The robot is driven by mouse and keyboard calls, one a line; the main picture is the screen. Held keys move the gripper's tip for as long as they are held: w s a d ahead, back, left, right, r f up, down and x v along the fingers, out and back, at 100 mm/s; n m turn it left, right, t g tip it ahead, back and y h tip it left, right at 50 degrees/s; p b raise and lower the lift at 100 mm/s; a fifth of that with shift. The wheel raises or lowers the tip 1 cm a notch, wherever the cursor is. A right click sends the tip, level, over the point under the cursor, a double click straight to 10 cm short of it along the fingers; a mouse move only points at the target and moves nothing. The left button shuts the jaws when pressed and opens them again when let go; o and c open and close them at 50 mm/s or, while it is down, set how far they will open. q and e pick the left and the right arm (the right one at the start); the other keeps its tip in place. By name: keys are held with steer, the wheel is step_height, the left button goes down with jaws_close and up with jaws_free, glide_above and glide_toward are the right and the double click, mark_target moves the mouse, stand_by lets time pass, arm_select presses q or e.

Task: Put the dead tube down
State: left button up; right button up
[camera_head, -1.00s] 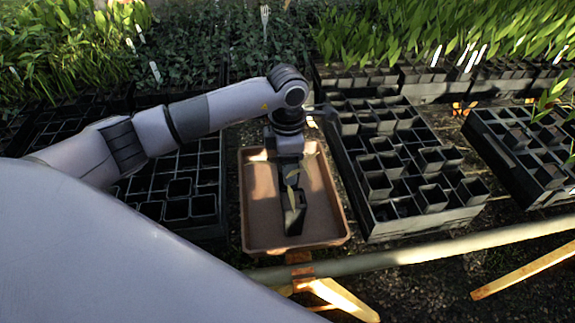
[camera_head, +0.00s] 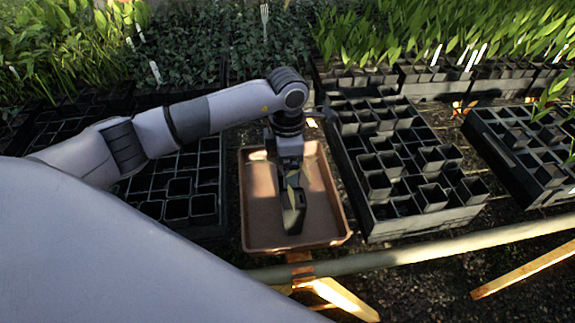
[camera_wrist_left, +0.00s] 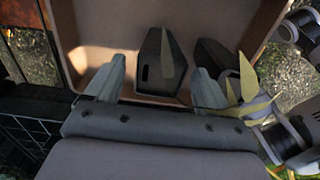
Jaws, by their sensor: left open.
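My left gripper (camera_head: 291,178) points down into the brown tray (camera_head: 262,222). In the left wrist view the gripper (camera_wrist_left: 158,68) is open, with its two pale fingers apart. A dark tube (camera_wrist_left: 155,78) with a yellowed leaf lies between the fingers, within the tray (camera_wrist_left: 110,22). I cannot tell whether either finger touches it. In the head view the dark tube (camera_head: 293,220) is in the middle of the tray below the gripper. A second dark shape (camera_wrist_left: 213,58) and more yellow leaves are just right of the right finger. My right gripper is out of view.
A black rack (camera_head: 372,225) of tubes stands close to the tray's right, another (camera_head: 208,230) close to its left. A third rack (camera_head: 520,180) is at far right. Green plants fill the back. A pale rail (camera_head: 430,253) crosses in front of the tray.

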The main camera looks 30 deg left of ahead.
arm_select(q)
step_height(320, 180, up, 11)
steer(key=b, duration=0.1)
steer(key=shift+r, duration=0.2)
stand_by(0.5)
